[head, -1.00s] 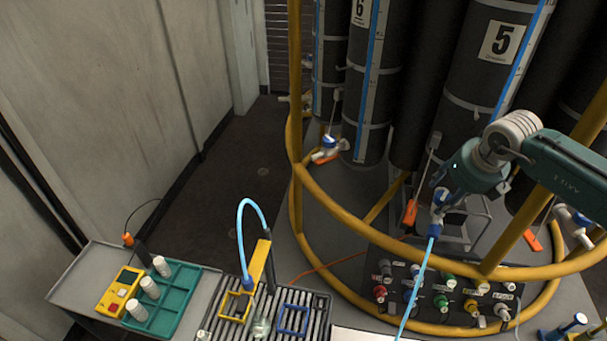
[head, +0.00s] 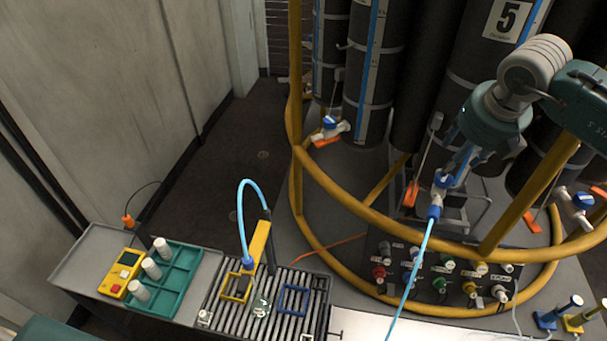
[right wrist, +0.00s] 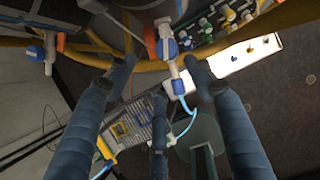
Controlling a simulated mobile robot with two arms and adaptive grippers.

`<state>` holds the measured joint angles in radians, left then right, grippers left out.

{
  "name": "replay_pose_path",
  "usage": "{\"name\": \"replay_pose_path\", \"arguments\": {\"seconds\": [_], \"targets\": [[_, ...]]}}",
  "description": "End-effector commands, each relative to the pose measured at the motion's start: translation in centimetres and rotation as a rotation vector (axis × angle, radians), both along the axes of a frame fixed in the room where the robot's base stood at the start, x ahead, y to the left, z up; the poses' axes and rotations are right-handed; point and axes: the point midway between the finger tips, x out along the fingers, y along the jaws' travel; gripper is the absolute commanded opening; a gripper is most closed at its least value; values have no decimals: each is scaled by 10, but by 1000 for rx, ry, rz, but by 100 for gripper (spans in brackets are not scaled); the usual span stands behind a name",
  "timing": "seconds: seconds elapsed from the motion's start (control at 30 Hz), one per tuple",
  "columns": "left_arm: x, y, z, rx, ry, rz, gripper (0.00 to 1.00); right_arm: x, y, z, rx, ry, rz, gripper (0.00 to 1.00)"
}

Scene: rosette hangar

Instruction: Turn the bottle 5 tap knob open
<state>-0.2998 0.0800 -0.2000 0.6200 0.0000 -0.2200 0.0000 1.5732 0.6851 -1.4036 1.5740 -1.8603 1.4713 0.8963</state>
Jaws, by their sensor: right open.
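The bottle 5 (head: 490,70) is a dark cylinder with a "5" label at the upper right of the head view. Its tap has a blue knob (head: 443,179) and a pale blue hose running down from it. In the right wrist view the blue knob (right wrist: 167,48) and white tap body lie between the spread fingers. My right gripper (head: 458,165) is open just above the tap in the head view; its fingers (right wrist: 162,72) also show in the right wrist view. Whether a finger touches the knob cannot be told. My left gripper is not in view.
A yellow rail (head: 365,211) curves around the bottles, close to the tap. Below it is a panel of coloured connectors (head: 440,284). Another blue-knobbed tap (head: 330,122) is farther left. A bench with a teal tray (head: 185,305) and a slatted rack stands lower left.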

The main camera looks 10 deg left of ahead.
Motion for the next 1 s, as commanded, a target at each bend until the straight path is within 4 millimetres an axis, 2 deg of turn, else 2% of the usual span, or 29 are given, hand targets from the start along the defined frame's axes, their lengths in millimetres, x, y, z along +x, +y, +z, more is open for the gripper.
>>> {"name": "replay_pose_path", "arguments": {"seconds": [0.03,0.43,0.7,1.0], "targets": [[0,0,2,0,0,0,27,-4,11,-8,20,15,23,52],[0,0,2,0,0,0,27,-25,87,-29,206,42,162,52],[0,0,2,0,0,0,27,-45,137,-35,345,59,245,52],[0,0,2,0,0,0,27,-71,192,-33,521,77,325,52]]}}
